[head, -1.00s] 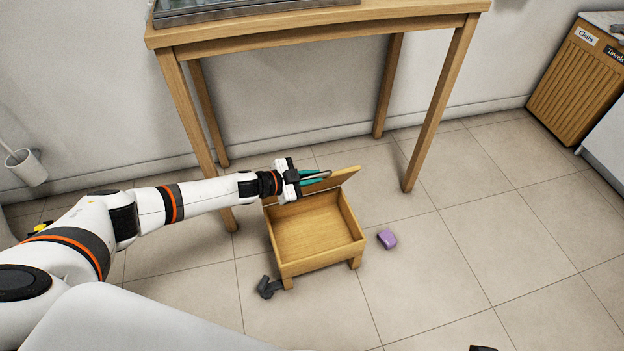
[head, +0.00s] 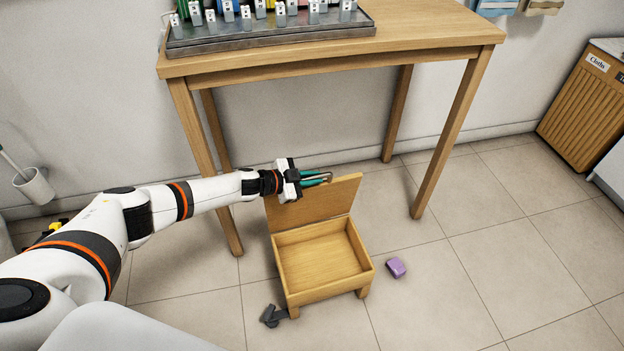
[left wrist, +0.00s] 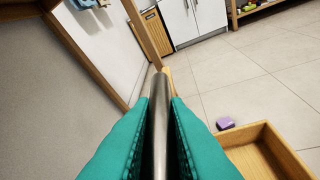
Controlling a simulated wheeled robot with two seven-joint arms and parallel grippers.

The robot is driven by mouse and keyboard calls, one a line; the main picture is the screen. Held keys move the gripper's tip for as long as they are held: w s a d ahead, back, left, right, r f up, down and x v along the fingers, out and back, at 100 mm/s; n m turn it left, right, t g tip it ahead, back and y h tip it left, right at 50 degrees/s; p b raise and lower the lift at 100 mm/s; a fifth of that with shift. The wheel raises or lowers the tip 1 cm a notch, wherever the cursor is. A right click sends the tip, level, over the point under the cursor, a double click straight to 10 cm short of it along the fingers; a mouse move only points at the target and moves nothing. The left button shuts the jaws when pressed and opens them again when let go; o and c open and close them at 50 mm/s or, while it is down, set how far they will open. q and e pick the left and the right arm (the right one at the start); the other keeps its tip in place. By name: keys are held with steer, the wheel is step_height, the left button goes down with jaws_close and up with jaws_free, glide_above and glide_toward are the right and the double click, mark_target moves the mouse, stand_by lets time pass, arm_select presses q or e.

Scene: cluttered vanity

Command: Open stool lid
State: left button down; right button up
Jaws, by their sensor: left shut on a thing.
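The wooden stool (head: 325,290) stands on the tiled floor as an open box, its inside empty. Its lid (head: 335,200) stands raised at the back edge, close to upright. My left gripper (head: 315,179) is at the lid's upper edge, with its teal fingers closed on a metal bar that looks like the lid's handle. In the left wrist view the bar (left wrist: 160,120) lies between the teal fingers, and part of the open stool (left wrist: 262,150) shows at lower right. My right gripper is not in view.
A wooden table (head: 330,55) with a metal tray (head: 270,44) of small items stands behind the stool. A purple block (head: 397,267) lies right of the stool, and a dark grey object (head: 272,316) lies by its front left leg. The floor at right is clear.

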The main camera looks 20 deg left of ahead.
arm_select(q)
steer(key=c, duration=1.4)
jaws_free()
steer(key=shift+a, duration=0.1)
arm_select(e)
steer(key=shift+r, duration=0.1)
arm_select(q)
steer(key=shift+p+v, duration=0.6)
steer(key=shift+v, duration=0.55)
steer(key=p+v, duration=0.2)
steer(key=v, duration=0.7)
steer(key=shift+s+a+r, duration=0.2)
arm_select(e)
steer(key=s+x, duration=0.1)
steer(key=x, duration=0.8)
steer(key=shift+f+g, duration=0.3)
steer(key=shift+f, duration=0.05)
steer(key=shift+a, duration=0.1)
